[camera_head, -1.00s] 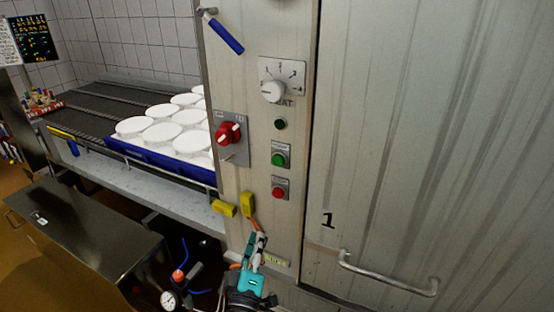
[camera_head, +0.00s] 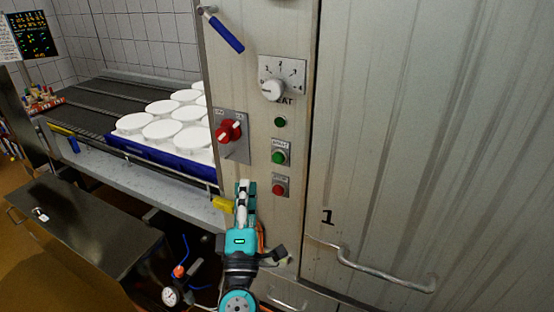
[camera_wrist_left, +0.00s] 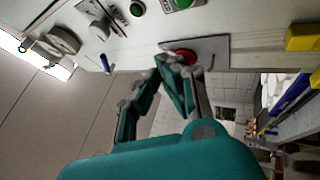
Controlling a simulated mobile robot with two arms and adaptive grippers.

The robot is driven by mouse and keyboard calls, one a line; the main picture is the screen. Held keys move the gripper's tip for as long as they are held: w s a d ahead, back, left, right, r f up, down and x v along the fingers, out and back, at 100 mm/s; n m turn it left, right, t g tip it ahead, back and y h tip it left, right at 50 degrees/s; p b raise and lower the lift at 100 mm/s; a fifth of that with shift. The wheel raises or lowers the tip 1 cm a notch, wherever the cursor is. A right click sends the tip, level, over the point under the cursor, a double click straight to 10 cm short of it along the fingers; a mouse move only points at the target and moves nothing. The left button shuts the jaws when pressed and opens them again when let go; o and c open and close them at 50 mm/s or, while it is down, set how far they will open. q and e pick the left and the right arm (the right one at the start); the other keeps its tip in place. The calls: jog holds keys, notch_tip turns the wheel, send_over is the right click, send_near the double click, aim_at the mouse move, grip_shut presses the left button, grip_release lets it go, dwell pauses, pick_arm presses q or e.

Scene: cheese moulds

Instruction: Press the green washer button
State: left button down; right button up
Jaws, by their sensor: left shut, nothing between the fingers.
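The green button (camera_head: 280,157) sits on a small grey plate on the pale washer panel, below a darker green round lamp (camera_head: 280,122) and above a red button (camera_head: 279,188). In the left wrist view the green button (camera_wrist_left: 183,3) is cut by the top edge. My left gripper (camera_head: 245,186), teal and grey, is shut and empty. In the head view it points up, below and left of the green button, apart from it. In the left wrist view its fingertips (camera_wrist_left: 172,66) overlap the red rotary switch (camera_wrist_left: 183,54); contact cannot be told. My right gripper is not in view.
The red rotary switch (camera_head: 228,131) and the heat dial (camera_head: 272,90) share the panel. A yellow block (camera_head: 222,203) is beside my gripper. White moulds (camera_head: 162,131) stand in a blue tray (camera_head: 145,154) at left. A door handle (camera_head: 370,268) is at lower right.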

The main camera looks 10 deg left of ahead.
aim_at(278, 158)
pick_arm(q)
jog(key=w+d+b, duration=0.2)
jog(key=w+d, duration=0.1)
jog(key=w, duration=0.5)
jog(key=shift+w, duration=0.2)
dwell(1.3)
jog(key=shift+w+d, duration=0.1)
jog(key=shift+w, duration=0.15)
jog(key=shift+w+d, duration=0.15)
jog(key=shift+w, duration=0.3)
dwell(0.8)
jog(key=shift+s, duration=0.1)
jog(key=shift+s+a, duration=0.3)
jog(key=shift+s, duration=0.5)
jog(key=shift+p, duration=0.3)
